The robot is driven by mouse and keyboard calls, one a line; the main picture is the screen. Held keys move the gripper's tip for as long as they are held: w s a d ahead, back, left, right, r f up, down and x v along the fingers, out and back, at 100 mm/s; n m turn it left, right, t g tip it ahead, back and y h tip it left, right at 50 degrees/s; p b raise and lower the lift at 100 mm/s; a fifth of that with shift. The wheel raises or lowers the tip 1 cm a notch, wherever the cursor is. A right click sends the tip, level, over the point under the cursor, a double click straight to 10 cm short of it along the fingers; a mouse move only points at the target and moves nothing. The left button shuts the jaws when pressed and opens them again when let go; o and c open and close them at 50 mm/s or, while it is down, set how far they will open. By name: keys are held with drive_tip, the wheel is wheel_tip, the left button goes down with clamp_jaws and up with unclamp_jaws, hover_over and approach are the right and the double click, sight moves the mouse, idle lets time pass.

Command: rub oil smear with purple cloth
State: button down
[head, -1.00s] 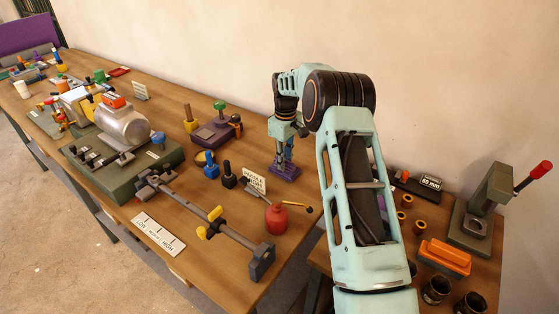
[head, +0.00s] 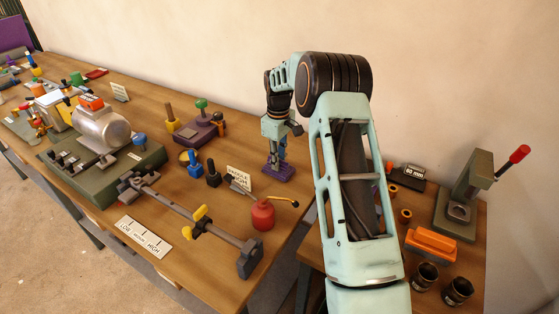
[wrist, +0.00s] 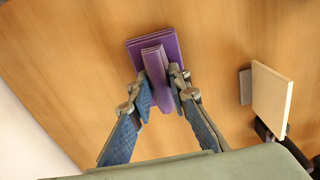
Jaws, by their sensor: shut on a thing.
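The purple cloth (wrist: 152,50) is a folded pad with a raised ridge in the middle. My gripper (wrist: 162,86) is shut on this ridge, with one finger on each side. In the head view the cloth (head: 277,173) shows under my gripper (head: 275,157), at the back edge of the long wooden table near the wall. It is flat against the tabletop or just above it; I cannot tell which. I see no oil smear in either view; the cloth or my arm may hide it.
A purple-based fixture (head: 199,129) is farther left. A second table at right holds a press (head: 461,195) and an orange block (head: 431,242). Bare wood surrounds the cloth.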

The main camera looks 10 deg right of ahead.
drive_tip(key=shift+w+a+p, duration=1.05)
drive_tip(key=shift+w+a, duration=1.35)
drive_tip(key=shift+a, duration=0.1)
wheel_tip(320, 180, up, 6)
drive_tip(key=p, duration=0.3)
wheel_tip(320, 180, up, 3)
drive_tip(key=p, duration=0.2)
drive_tip(key=shift+p, duration=0.3)
drive_tip(key=shift+d, duration=0.1)
